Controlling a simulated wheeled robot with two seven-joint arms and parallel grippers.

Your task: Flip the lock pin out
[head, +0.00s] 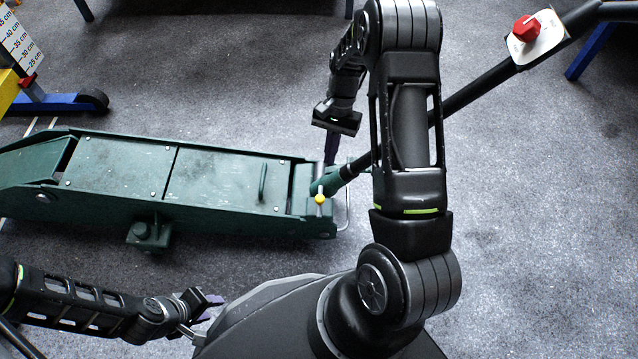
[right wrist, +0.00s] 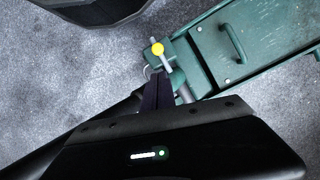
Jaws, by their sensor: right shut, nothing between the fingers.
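The lock pin (head: 320,199) has a yellow knob and stands at the right end of the green trolley jack (head: 120,170), by the foot of the handle. It also shows in the right wrist view (right wrist: 157,49), just beyond the fingertips. My right gripper (head: 331,160) is shut and empty, on the far side of the jack's end, pointing down. Its dark fingers (right wrist: 158,78) show together in the right wrist view, apart from the yellow knob. My left gripper (head: 213,308) is open and empty, low in the head view, in front of the jack.
The black handle (head: 475,92) slopes up to the right, passing behind my right arm, and bears a white plate with a red knob (head: 526,28). A height scale (head: 18,45) stands at the far left.

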